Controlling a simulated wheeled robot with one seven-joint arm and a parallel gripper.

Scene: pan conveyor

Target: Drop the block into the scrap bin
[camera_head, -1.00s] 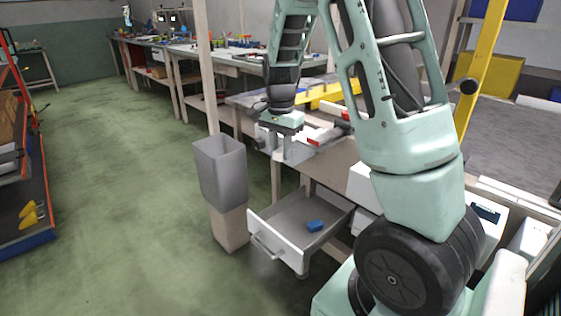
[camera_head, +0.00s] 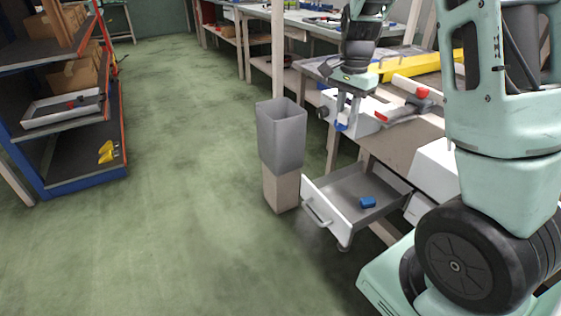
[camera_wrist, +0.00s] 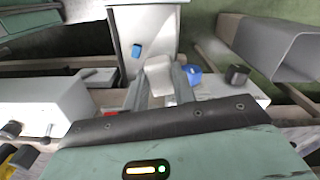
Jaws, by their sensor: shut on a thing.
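My gripper (camera_head: 346,122) hangs over the front edge of the workbench, to the right of and behind the scrap bin. In the wrist view, its fingers (camera_wrist: 162,90) are shut on a pale beige block (camera_wrist: 159,72). The block is hard to make out in the head view. The scrap bin (camera_head: 281,139) is a tall, open-topped grey bin on a wooden stand. It also shows at the right of the wrist view (camera_wrist: 272,45), apart from the gripper.
An open drawer (camera_head: 333,204) below the bench holds a blue block (camera_head: 367,202). The drawer stands right of the bin. A red-handled clamp-like tool (camera_head: 408,102) lies on the bench. A shelf (camera_head: 75,135) stands at left; green floor between is clear.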

